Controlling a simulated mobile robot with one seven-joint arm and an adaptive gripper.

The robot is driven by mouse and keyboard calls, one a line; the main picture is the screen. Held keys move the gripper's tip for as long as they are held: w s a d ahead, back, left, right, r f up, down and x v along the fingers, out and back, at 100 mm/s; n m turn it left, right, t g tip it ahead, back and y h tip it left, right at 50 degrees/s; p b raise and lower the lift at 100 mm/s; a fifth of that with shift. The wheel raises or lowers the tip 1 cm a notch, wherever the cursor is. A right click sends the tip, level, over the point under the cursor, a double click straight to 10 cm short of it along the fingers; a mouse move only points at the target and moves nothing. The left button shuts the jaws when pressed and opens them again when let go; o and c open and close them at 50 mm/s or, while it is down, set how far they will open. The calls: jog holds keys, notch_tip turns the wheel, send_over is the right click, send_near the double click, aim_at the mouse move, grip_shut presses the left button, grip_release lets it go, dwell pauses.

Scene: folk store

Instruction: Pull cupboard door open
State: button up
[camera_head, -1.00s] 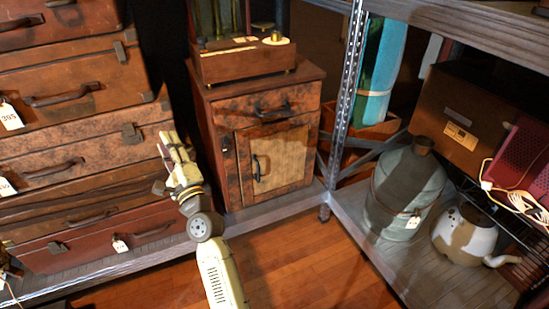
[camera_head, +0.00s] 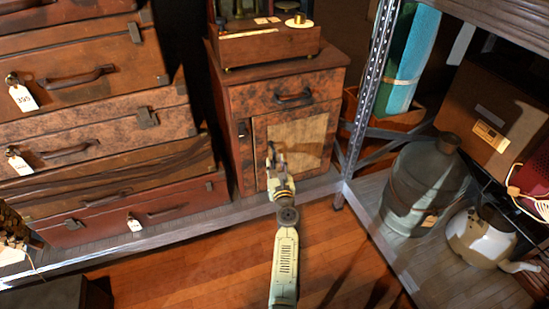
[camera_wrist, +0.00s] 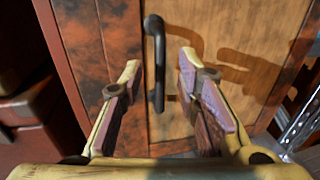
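The wooden cupboard (camera_head: 240,130) stands on the low shelf, with a drawer above and a shut door (camera_head: 312,135) with a light panel below. The door's dark vertical handle (camera_wrist: 156,60) shows in the wrist view; in the head view my gripper largely hides it. My gripper (camera_head: 277,158) is in front of the door's lower left part. In the wrist view my gripper (camera_wrist: 158,72) is open, its fingers spread to either side of the handle. The handle is nearer the left finger. I cannot tell whether either finger touches it.
Stacked suitcases (camera_head: 100,130) stand to the left of the cupboard. A metal shelf post (camera_head: 372,85) rises at its right, with a grey-green metal jug (camera_head: 425,185) and a white kettle (camera_head: 482,235) beyond. A wooden box device (camera_head: 262,45) sits on top. Floor in front is clear.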

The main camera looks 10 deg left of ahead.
aim_at(274, 158)
jog(key=shift+x, duration=1.8)
jog(key=shift+c, duration=0.5)
grip_shut()
